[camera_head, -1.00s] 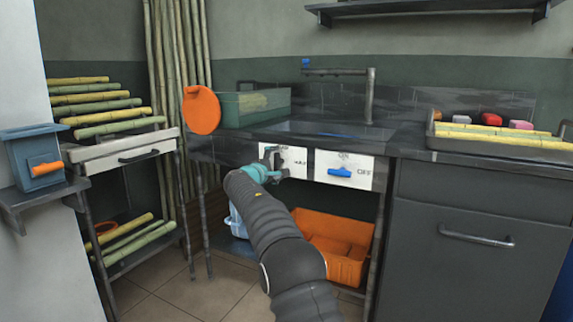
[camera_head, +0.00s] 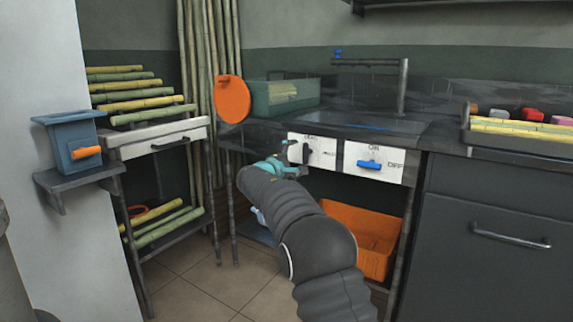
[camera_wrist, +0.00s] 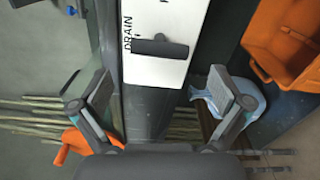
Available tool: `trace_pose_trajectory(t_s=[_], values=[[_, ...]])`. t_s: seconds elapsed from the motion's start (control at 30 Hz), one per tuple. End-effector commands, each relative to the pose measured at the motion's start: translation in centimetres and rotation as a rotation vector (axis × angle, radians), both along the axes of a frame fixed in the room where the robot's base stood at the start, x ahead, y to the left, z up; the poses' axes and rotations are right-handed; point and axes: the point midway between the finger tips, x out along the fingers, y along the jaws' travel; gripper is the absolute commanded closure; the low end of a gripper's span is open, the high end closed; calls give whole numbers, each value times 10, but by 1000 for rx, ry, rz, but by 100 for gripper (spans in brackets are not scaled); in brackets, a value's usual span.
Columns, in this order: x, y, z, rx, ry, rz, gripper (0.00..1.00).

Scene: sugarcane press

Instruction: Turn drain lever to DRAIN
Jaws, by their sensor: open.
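The drain lever (camera_wrist: 160,48) is a dark bar on a white panel (camera_wrist: 160,72) in the wrist view. One end lies close to the printed word DRAIN, beside a small tick mark.
A blue ON/OFF knob (camera_head: 370,164) is on the panel to the right. An orange crate (camera_head: 362,240) stands under the counter. An orange disc (camera_head: 233,99) hangs at the counter's left end. A rack with cane (camera_head: 140,105) stands further left.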

Motion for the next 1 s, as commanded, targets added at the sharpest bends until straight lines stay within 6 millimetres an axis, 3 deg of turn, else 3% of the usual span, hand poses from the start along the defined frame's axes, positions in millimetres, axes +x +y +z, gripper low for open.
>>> trace_pose_trajectory(t_s=[0.1, 0.33, 0.83, 0.93, 1.0], values=[[-18, 16, 0, 1, 1, 5, 0], [-41, 32, 0, 1, 0, 3, 0], [-45, 35, -2, -4, 10, 4, 0], [-47, 33, -19, 41, 51, -7, 0], [-53, 31, -48, 85, 111, -21, 0]])
